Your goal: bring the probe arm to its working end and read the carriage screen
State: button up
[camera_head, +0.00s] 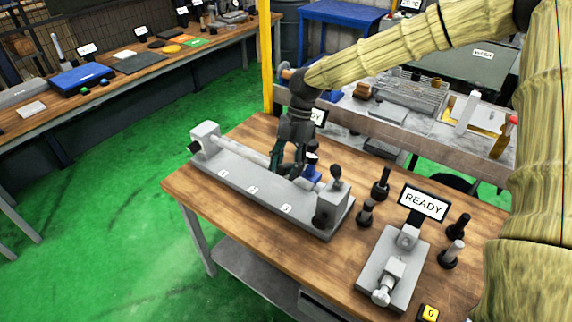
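A grey machine bed (240,180) with several numbered labels lies along the wooden table. A light rod (242,150) runs above it from the left end block. A small blue part (312,175), perhaps of the carriage, sits on the bed right beside my gripper (286,168). My gripper points down over the bed; its fingers partly hide this area, and I cannot tell whether they hold anything. A screen (318,117) behind my gripper is partly covered, with only "DY" readable. Another screen (423,203) reads "READY". I cannot pick out the probe arm with certainty.
A small grey fixture (376,268) stands at the table's front right, with several black-based posts (381,185) around it. A yellow button box (428,312) is at the front edge. A yellow post (266,60) rises behind the table. The green floor at left is clear.

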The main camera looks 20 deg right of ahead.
grip_shut()
jog(key=shift+a+f, duration=0.1)
jog(key=shift+f, duration=0.05)
notch_tip(320, 180, down, 10)
jog(key=s+a+t+h+b, duration=0.2)
jog(key=t+h+b, duration=0.1)
jog(key=b, duration=0.5)
jog(key=shift+a+t+h+b, duration=0.2)
jog(key=shift+t+h+b, duration=0.15)
jog(key=shift+h, duration=0.45)
jog(key=shift+s+f, duration=0.15)
jog(key=shift+f, duration=0.1)
